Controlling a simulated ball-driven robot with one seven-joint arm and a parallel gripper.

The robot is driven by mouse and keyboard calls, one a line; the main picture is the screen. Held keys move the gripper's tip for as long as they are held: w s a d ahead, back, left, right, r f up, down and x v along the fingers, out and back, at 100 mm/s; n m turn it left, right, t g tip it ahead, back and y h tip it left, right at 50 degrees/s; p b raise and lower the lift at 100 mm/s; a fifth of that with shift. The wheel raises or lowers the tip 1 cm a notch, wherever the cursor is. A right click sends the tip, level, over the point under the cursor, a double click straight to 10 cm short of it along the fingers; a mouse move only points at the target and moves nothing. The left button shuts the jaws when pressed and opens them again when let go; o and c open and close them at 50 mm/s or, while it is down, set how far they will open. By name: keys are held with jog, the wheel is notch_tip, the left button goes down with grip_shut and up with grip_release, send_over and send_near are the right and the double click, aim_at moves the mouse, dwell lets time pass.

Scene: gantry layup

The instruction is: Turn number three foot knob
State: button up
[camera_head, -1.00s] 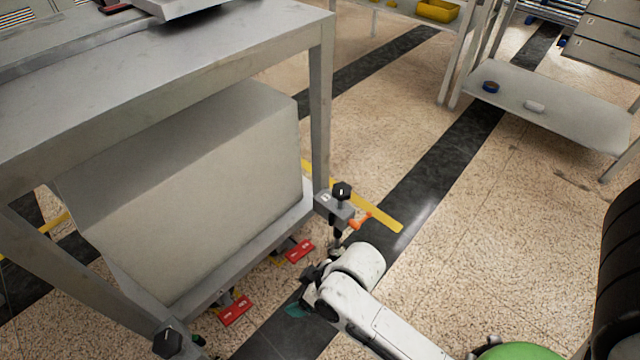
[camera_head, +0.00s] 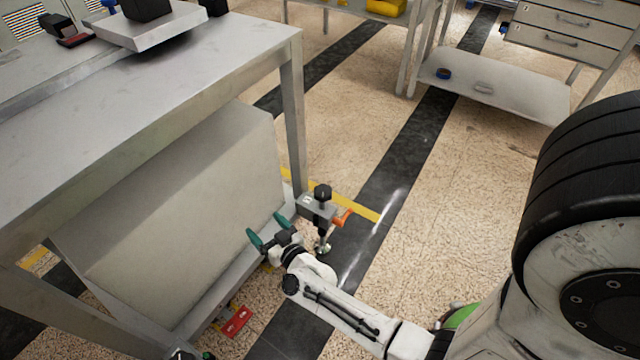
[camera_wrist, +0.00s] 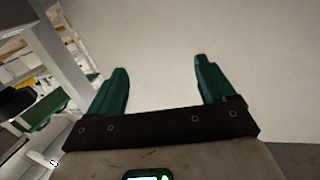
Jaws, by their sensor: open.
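A black foot knob (camera_head: 322,192) stands upright on a grey bracket (camera_head: 312,208) at the near right leg of the bench. An orange lever (camera_head: 342,217) sticks out beside it. The bracket carries a small light label too small to read, so I cannot tell its number. My gripper (camera_head: 268,232) is open and empty, left of the bracket and apart from the knob. Its green fingers are in front of the large pale box under the bench. In the wrist view the open fingers (camera_wrist: 160,66) face the plain box side (camera_wrist: 165,30), with nothing between them.
The grey bench (camera_head: 150,110) and its leg (camera_head: 293,120) stand close to my arm. A red tag (camera_head: 236,322) is low by the bench base. Open floor lies to the right, with a low shelf (camera_head: 500,90) behind.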

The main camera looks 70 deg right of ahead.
jog(key=s+d+m+g+h, duration=0.3)
jog(key=s+d+m+h, duration=0.1)
jog(key=s+d+h, duration=0.15)
jog(key=m+g+h+p, duration=0.2)
jog(key=m+g+h, duration=0.1)
jog(key=g, duration=0.3)
send_near(323, 184)
jog(key=shift+s+a+f, duration=0.2)
jog(key=shift+a+f, duration=0.35)
jog(key=shift+a, duration=0.1)
jog(key=shift+d+f+b, duration=0.1)
jog(key=shift+d+b, duration=0.15)
jog(key=shift+b, duration=0.1)
jog(key=b+x, duration=0.3)
jog(key=x, duration=0.6)
jog(key=shift+b, duration=0.35)
jog(key=shift+w+d, duration=0.2)
jog(key=shift+d, duration=0.35)
jog(key=shift+c, duration=0.2)
jog(key=c, duration=0.9)
